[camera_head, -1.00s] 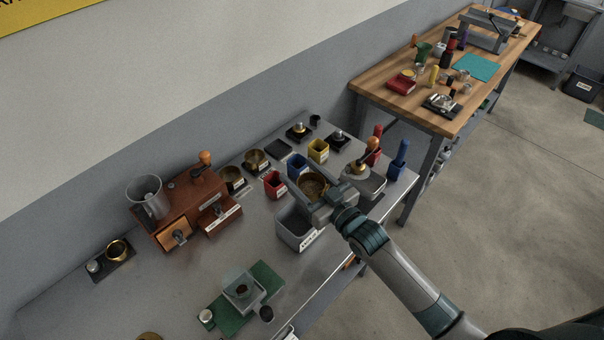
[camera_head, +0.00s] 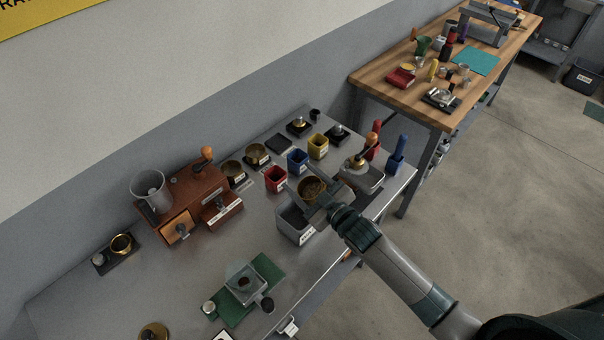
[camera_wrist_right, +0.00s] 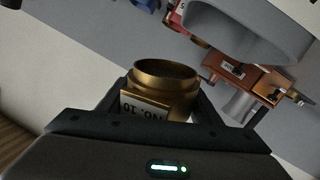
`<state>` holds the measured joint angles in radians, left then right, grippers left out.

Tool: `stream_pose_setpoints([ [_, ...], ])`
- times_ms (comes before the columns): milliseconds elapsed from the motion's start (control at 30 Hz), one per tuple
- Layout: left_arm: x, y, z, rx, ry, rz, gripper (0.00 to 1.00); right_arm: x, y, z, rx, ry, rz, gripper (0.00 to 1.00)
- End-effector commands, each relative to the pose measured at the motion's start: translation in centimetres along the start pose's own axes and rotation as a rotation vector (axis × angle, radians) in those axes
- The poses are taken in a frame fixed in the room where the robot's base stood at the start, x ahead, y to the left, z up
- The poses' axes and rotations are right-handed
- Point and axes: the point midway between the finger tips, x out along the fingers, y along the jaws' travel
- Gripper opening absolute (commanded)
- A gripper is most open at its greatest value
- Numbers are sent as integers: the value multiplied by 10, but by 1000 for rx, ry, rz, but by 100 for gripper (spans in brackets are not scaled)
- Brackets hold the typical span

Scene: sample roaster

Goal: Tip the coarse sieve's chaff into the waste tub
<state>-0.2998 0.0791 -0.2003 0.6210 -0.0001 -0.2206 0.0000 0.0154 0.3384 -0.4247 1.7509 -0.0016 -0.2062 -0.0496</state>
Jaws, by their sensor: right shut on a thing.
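My right gripper (camera_head: 313,190) is shut on the brass coarse sieve (camera_head: 312,186), with a finger on either side of it. The sieve shows brown matter inside in the head view. In the right wrist view the sieve (camera_wrist_right: 165,85) sits between the fingers (camera_wrist_right: 163,105), its rim uncovered and its "NO. 10" label partly hidden. The grey waste tub (camera_head: 293,227) stands on the metal bench, just left of and below the sieve in the head view. The gripper partly covers the tub's right side. My left gripper is not in view.
Red (camera_head: 276,179), blue (camera_head: 297,162) and yellow (camera_head: 318,147) cups stand behind the sieve. A wooden-handled device (camera_head: 364,170) is close on the right.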

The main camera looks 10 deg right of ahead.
Motion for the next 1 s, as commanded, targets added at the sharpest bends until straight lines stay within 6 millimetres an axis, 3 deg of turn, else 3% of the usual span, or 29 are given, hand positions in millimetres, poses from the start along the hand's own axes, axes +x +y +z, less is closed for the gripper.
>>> stream_pose_setpoints([
  [367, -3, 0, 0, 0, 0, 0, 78, 3, -6, 4, -462, -187, 1, 32],
  [1000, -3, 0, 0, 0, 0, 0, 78, 13, -30, 18, -1416, -585, 2, 32],
])
